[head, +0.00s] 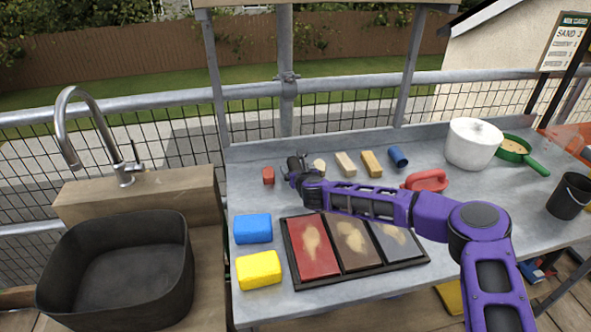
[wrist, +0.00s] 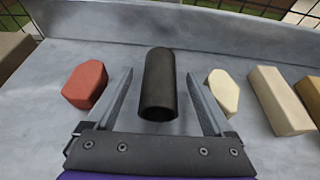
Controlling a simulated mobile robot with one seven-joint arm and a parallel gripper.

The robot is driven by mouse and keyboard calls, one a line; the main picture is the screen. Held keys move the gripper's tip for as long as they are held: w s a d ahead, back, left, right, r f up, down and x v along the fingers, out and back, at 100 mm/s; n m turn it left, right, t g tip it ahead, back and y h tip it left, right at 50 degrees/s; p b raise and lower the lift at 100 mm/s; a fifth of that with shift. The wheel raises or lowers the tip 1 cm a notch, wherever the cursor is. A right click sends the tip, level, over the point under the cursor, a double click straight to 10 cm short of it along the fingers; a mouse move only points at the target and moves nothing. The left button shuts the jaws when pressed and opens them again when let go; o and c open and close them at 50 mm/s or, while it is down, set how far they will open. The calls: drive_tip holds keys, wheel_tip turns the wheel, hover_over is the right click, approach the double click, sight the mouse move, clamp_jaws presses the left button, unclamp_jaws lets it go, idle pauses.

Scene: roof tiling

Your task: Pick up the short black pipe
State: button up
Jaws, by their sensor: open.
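The short black pipe (wrist: 160,80) lies on the grey metal bench, seen in the wrist view with its open end toward me. My gripper (wrist: 160,88) is open, with one finger on each side of the pipe and a gap on both sides. In the head view my gripper (head: 293,168) is near the back of the bench, and it largely hides the pipe there.
A red block (wrist: 86,84) lies just left of the gripper. A cream block (wrist: 223,91) lies close on the right, then a beige block (wrist: 281,99). The bench's raised back edge (wrist: 220,43) stands behind. A tray of coloured panels (head: 345,272) lies in front.

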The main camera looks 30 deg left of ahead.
sight(296, 166)
drive_tip(key=shift+c, duration=0.2)
clamp_jaws()
wheel_tip(296, 166, up, 10)
drive_tip(key=shift+r+p, duration=0.1)
drive_tip(key=shift+p, duration=0.45)
idle(0.3)
